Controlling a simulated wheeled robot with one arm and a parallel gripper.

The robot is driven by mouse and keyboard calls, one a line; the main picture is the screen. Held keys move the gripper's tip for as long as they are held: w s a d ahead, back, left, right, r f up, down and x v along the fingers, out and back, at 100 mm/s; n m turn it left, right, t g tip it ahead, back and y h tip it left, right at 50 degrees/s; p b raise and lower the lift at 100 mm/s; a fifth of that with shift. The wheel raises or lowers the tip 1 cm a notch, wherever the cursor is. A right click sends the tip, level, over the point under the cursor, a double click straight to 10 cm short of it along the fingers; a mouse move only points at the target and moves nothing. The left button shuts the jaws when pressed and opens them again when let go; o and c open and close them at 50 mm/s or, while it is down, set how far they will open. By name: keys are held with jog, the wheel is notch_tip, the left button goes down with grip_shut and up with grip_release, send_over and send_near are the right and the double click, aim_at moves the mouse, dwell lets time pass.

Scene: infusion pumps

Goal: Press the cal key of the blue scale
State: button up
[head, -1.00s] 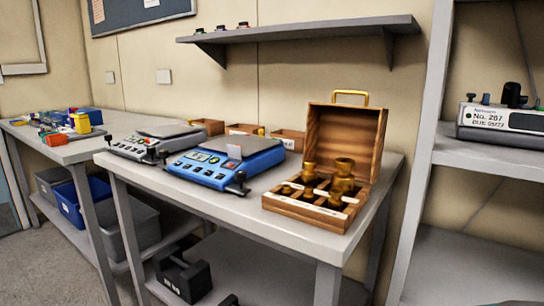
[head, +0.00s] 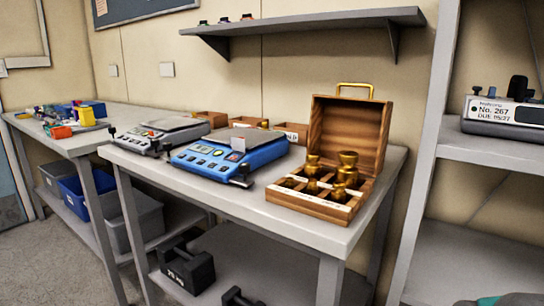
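The blue scale (head: 228,158) stands on the grey table (head: 285,226), right of a grey scale (head: 160,136). Its sloped front panel has a row of small keys (head: 203,164) and a small display. The key labels are too small to read, so I cannot tell which is the cal key. A small white card stands upright on its top, and a dark knob or foot shows at its front right corner. My gripper is not in view.
An open wooden box of brass weights (head: 318,197) stands right of the blue scale. A wall shelf (head: 305,21) hangs above. A shelving unit (head: 485,147) stands at the right. Black weights (head: 187,267) sit on the lower shelf.

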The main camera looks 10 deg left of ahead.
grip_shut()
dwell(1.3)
